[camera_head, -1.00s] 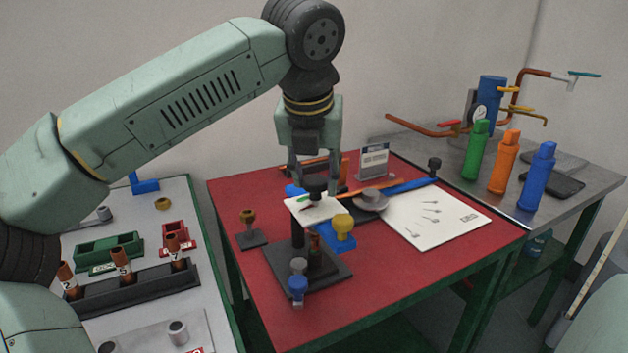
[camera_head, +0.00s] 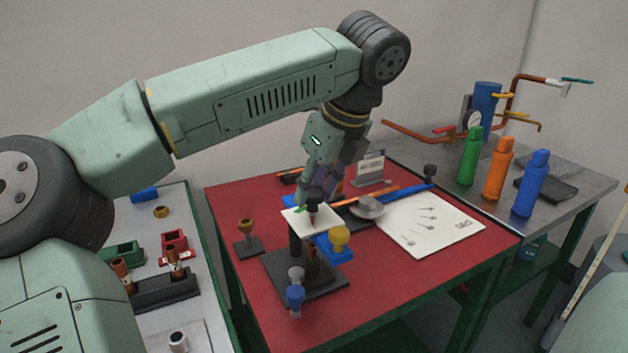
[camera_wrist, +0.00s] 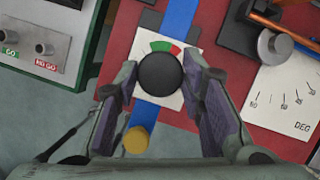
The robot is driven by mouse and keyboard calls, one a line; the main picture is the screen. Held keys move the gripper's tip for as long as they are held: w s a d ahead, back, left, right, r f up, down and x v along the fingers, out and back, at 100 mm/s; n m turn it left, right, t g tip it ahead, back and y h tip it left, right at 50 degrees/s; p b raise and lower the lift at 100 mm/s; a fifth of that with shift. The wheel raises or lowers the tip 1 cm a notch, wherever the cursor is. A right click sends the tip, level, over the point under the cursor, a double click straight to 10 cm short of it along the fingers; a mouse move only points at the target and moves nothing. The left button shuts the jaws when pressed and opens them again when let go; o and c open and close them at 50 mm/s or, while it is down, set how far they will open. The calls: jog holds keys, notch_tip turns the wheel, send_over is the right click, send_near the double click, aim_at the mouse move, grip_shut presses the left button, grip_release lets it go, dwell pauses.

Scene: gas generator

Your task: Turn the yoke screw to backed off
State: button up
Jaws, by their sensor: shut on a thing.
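The yoke screw shows as a round black knob (camera_wrist: 160,74) in the middle of the wrist view. In the head view the plate (camera_head: 326,220) sits atop a dark stand (camera_head: 283,272) on the red table. My gripper (camera_wrist: 163,75) is shut on the knob, a finger on either side. In the head view my gripper (camera_head: 316,188) comes down tilted, and its fingers partly hide the knob.
A yellow knob (camera_head: 339,238) and a blue-capped piece (camera_head: 295,295) are close to the stand. A white degree sheet (camera_head: 440,230) lies to the right. Green, orange and blue bottles (camera_head: 498,170) stand on the grey table.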

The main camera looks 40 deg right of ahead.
jog(key=n+y, duration=0.1)
jog(key=n, duration=0.1)
jog(key=n+p, duration=0.1)
jog(key=n, duration=0.2)
jog(key=shift+d+g+y, duration=0.15)
jog(key=shift+g+y, duration=0.25)
jog(key=shift+n, duration=0.3)
jog(key=o, duration=1.1)
jog(key=shift+o, duration=0.2)
